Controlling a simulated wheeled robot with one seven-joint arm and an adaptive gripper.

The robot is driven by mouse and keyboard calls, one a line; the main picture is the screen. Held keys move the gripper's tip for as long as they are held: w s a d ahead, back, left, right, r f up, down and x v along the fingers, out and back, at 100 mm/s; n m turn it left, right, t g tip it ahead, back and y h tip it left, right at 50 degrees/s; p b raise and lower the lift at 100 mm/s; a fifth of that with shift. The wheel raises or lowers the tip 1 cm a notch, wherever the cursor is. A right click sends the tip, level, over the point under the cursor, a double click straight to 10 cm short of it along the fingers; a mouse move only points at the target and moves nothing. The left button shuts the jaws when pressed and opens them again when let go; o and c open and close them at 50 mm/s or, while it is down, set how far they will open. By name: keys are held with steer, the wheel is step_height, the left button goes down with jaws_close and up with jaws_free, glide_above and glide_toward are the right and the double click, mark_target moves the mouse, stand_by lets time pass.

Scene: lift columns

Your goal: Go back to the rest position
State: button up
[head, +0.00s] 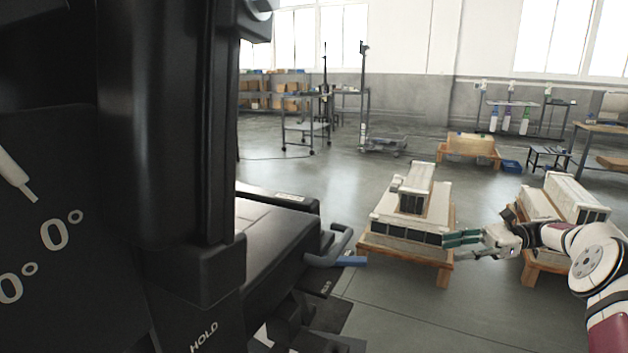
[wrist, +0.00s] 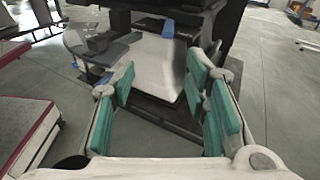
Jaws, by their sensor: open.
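My gripper (head: 462,239) is at the right of the head view, in front of the stacked white lift columns (head: 410,215) on a wooden pallet. In the wrist view my gripper (wrist: 165,98) shows its green finger pads spread apart with nothing between them. Past the fingers, the wrist view shows a flat pale surface (wrist: 158,68) on a dark machine. My arm reaches in from the right edge of the head view.
A large black machine (head: 170,150) fills the left of the head view, with a blue-ended handle (head: 350,261) sticking out. Another pallet of white columns (head: 565,200) stands behind my arm. Carts and a workbench (head: 600,128) are farther back. Open floor (head: 400,310) lies in front.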

steer(key=s+a+r+n+g+h, duration=0.2)
steer(key=a+r+n+h, duration=0.1)
steer(key=a+r, duration=0.4)
steer(key=s+a+r+n+h, duration=0.35)
steer(key=s+a+r, duration=0.2)
steer(key=s, duration=0.35)
steer(key=s+a+r+n+h, duration=0.2)
steer(key=s+a+r+h, duration=0.2)
steer(key=s+a, duration=0.3)
steer(key=s+n+h, duration=0.4)
steer(key=s, duration=1.5)
steer(key=s+d+f+n+t+h, duration=0.3)
steer(key=s+f, duration=0.4)
steer(key=s, duration=0.6)
step_height(320, 180, up, 32)
steer(key=n+t+p, duration=0.1)
steer(key=t+p, duration=0.2)
steer(key=p, duration=2.7)
steer(key=shift+w+d+f+t+y, duration=0.15)
steer(key=shift+w+d+t+y, duration=0.2)
steer(key=shift+d+t+y, duration=0.1)
